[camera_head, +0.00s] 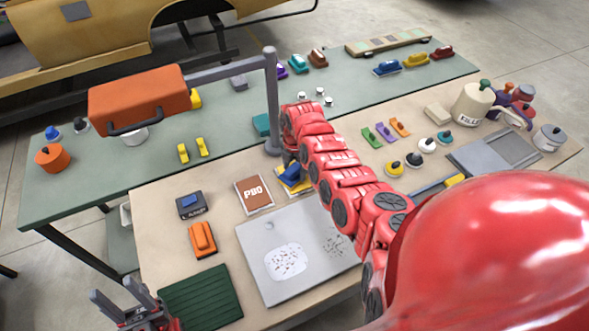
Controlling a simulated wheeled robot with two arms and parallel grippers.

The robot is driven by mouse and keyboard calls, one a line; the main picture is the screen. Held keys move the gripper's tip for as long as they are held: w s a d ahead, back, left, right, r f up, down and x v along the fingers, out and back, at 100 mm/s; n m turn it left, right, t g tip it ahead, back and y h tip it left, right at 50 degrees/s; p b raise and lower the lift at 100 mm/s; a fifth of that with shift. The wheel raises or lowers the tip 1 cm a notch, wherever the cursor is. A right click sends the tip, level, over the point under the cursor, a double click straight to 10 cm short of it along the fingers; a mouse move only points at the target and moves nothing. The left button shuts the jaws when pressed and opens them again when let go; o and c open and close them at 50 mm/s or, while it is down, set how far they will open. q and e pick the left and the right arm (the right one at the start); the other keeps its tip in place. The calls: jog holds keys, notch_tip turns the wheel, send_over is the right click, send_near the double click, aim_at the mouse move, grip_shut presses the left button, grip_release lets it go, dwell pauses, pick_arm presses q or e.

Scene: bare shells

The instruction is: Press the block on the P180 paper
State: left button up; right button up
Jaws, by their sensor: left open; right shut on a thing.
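My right gripper (289,160) points down near the middle of the bench, partly hidden by its own red arm. It is shut on a small blue block (291,178). The block is at a yellow-edged sheet (305,187), whose label is hidden by the block and arm. I cannot tell whether the block touches the sheet. A brown-red sheet marked P80 (254,193) lies just left of it. No P180 lettering is readable. My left gripper (122,298) is open and empty at the bottom left, beside a dark green ribbed mat.
A grey panel (263,237) with speckled patches lies in front of the sheets. An orange block (202,239) and a dark box with a blue top (190,205) lie left. A grey post (272,105) stands behind my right gripper. The green mat (201,298) lies front left.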

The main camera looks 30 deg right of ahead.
aim_at(295, 167)
jog(key=shift+r+p, duration=3.4)
jog(key=shift+r, duration=0.1)
jog(key=shift+f, duration=0.1)
